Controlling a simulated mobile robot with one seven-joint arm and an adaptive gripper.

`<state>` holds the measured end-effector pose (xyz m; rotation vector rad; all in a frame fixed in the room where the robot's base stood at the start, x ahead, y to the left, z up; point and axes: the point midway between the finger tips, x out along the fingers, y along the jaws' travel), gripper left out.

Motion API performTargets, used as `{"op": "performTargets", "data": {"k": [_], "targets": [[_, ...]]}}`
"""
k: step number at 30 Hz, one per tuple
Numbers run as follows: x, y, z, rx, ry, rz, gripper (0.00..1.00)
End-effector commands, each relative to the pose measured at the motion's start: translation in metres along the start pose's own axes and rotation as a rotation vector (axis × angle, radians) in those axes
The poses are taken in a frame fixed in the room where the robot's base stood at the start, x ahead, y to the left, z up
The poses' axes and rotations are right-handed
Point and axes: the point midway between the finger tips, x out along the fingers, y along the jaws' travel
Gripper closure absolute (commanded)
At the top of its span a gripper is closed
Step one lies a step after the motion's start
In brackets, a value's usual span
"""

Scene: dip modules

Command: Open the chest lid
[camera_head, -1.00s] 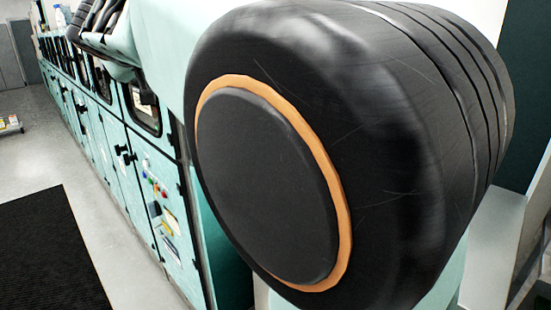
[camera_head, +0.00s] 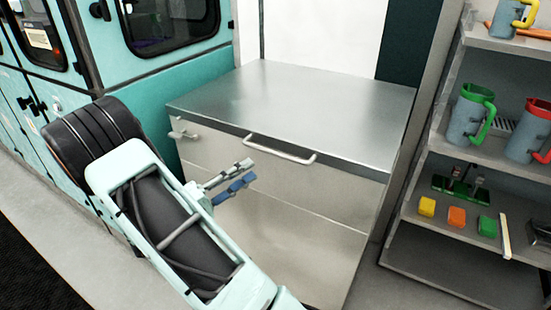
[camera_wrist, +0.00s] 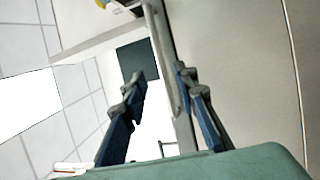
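The chest (camera_head: 285,235) is a pale box with a grey metal lid (camera_head: 300,105) that lies flat and closed in the head view. A bar handle (camera_head: 280,151) sits at the lid's front edge. My gripper (camera_head: 250,170) is in front of the chest, just below the handle's left end. In the wrist view my gripper (camera_wrist: 159,73) is open, with its two fingers apart and empty. The handle (camera_wrist: 166,60) shows between the fingertip lines, closer to the right finger. I cannot tell whether it touches that finger.
A shelf unit at the right holds mugs (camera_head: 470,115) and coloured blocks (camera_head: 457,216). Teal cabinets (camera_head: 120,75) stand at the left, close to my arm. A small latch (camera_head: 184,133) is on the chest's left front. The lid top is clear.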

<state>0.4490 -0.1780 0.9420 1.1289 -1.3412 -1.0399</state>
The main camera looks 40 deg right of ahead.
Motion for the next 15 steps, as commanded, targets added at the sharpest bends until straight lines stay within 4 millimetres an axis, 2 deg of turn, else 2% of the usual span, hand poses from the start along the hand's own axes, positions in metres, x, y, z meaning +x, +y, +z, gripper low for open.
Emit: {"op": "performTargets", "data": {"k": [9,15], "targets": [[0.057,0.001,0.001,0.0,-0.005,-0.002,0.73],[0.088,0.001,0.001,0.0,-0.003,-0.002,0.73]]}}
